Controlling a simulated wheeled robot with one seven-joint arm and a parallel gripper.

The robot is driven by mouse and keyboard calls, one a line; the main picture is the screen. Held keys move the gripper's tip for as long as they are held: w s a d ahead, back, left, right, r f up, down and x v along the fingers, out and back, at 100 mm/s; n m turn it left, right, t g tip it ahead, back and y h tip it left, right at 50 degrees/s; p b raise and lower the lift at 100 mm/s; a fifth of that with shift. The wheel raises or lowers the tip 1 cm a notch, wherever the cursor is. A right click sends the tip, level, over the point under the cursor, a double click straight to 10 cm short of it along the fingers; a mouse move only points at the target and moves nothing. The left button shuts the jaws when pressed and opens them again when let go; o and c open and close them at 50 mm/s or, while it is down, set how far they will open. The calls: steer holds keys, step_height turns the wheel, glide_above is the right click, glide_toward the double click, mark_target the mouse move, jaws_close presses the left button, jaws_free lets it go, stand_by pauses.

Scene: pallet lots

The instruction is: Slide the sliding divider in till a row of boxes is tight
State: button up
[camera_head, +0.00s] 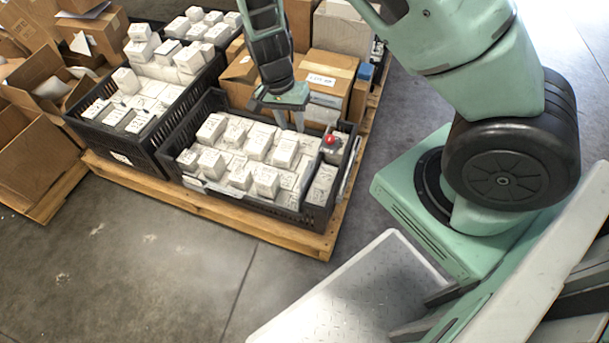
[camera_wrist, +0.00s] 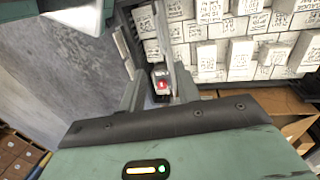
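A black crate (camera_head: 165,160) on the pallet holds rows of white boxes (camera_head: 240,160) with printed labels; the boxes also show in the wrist view (camera_wrist: 240,55). The sliding divider (camera_head: 350,165) is a thin grey plate near the crate's right end, with a red knob (camera_head: 330,140) by it. In the wrist view the red knob (camera_wrist: 163,72) sits between the lines of my fingers, below them. My gripper (camera_head: 290,118) points down over the crate's far right part, left of the knob in the head view. Its fingers (camera_wrist: 158,95) are apart and hold nothing visible. Whether they touch the divider is unclear.
A second black crate (camera_head: 140,155) of white boxes stands to the left. Cardboard boxes (camera_head: 325,75) stand behind the crate, close to my arm. Open cartons (camera_head: 35,135) lie at the far left. The wooden pallet edge (camera_head: 270,232) and bare floor (camera_head: 130,260) are in front.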

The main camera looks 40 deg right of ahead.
mark_target(306, 171)
steer(key=s+f+b, duration=0.1)
steer(key=f+b, duration=0.1)
steer(key=f, duration=0.3)
steer(key=s+d+f+b, duration=0.1)
steer(key=f+b, duration=0.1)
steer(key=f, duration=0.4)
steer(key=d+f+b, duration=0.1)
steer(key=f+b, duration=0.1)
steer(key=f, duration=0.4)
steer(key=shift+s+d+f, duration=0.15)
steer(key=shift+s+f, duration=0.1)
steer(key=shift+s, duration=0.15)
jaws_close()
